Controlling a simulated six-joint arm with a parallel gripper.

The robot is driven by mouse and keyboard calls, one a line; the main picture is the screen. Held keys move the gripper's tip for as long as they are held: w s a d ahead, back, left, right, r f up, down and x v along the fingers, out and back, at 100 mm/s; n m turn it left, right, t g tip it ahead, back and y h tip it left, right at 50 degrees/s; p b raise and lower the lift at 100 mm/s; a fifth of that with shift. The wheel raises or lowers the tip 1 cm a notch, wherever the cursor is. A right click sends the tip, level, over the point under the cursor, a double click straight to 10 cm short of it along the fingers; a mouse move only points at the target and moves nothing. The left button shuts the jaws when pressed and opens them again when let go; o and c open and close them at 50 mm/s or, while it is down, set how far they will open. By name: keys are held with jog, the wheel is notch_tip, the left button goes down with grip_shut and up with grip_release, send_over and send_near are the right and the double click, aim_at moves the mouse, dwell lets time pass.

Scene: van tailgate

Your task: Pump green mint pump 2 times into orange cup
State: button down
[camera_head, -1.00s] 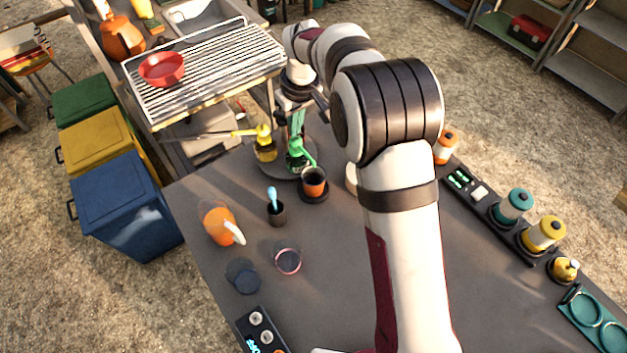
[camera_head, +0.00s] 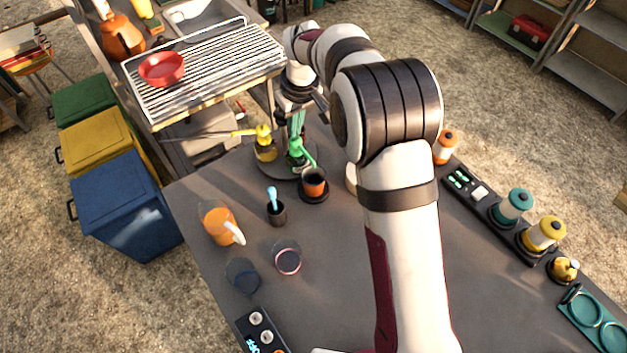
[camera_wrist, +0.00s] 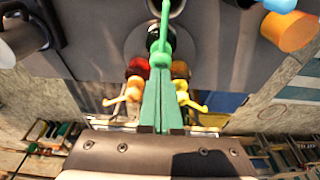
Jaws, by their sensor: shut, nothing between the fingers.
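The green mint pump (camera_head: 298,158) stands upright on a round dark stand on the table in the head view. Its green spout points toward the orange cup (camera_head: 314,184), which stands open on a dark round base just in front. My gripper (camera_head: 297,128) points down right above the pump head, its green fingers shut and empty. In the wrist view the fingers (camera_wrist: 162,105) end close to the green pump's head (camera_wrist: 162,38); I cannot tell whether they touch it. The cup is mostly cut off at the top there.
A yellow pump (camera_head: 264,146) stands close left on the same stand. A dark holder with a blue-handled tool (camera_head: 276,212), an orange pitcher (camera_head: 219,226) and a clear glass (camera_head: 287,261) stand nearer. My arm covers the table's middle right.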

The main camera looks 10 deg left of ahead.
jog(key=shift+f, duration=1.3)
jog(key=shift+r, duration=1.4)
jog(key=shift+f, duration=0.1)
